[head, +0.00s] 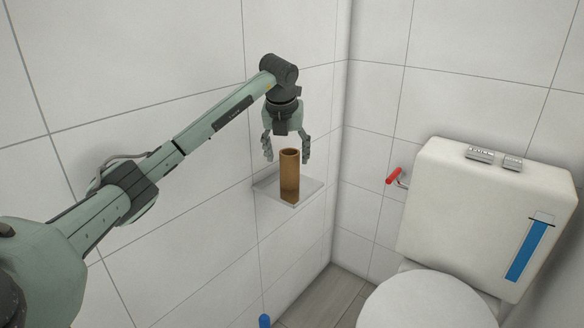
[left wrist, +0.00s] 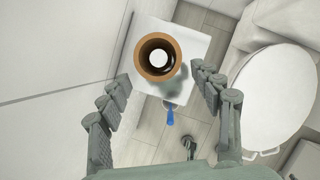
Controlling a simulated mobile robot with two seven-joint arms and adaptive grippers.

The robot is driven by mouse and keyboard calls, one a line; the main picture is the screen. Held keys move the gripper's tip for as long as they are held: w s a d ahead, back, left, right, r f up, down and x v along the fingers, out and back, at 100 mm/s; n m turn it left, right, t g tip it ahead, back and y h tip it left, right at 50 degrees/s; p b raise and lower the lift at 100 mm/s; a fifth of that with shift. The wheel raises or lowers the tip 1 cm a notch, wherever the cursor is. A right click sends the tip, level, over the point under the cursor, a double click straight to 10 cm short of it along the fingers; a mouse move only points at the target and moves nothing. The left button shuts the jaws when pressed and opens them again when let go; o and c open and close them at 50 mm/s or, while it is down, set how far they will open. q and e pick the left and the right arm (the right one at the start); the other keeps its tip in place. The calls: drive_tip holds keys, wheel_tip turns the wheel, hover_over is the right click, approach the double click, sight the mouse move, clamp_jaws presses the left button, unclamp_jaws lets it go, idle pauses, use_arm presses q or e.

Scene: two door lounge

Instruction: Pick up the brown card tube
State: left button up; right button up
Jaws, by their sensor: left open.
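The brown card tube (head: 290,174) stands upright on a small pale wall shelf (head: 267,186). In the left wrist view I look down into the open top of the tube (left wrist: 158,57), which lies between and a little beyond the fingertips. My left gripper (head: 286,158) is open and points down just above the tube, its fingers on either side of the tube's top. I cannot tell whether a finger touches it. My right gripper is not in view.
A white toilet with its cistern (head: 476,215) stands at the right. A red-handled lever (head: 393,176) sticks out from the wall beside it. Tiled walls meet in a corner close to the shelf. A blue item (head: 265,321) shows low down, below the shelf.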

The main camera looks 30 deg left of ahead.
sight(290, 165)
use_arm(q)
drive_tip(key=x, duration=0.4)
drive_tip(key=shift+w+a+f, duration=0.15)
drive_tip(key=shift+w+f, duration=0.1)
drive_tip(key=shift+w, duration=0.15)
drive_tip(key=shift+w+f, duration=0.1)
drive_tip(key=shift+f, duration=0.1)
drive_tip(key=c, duration=0.9)
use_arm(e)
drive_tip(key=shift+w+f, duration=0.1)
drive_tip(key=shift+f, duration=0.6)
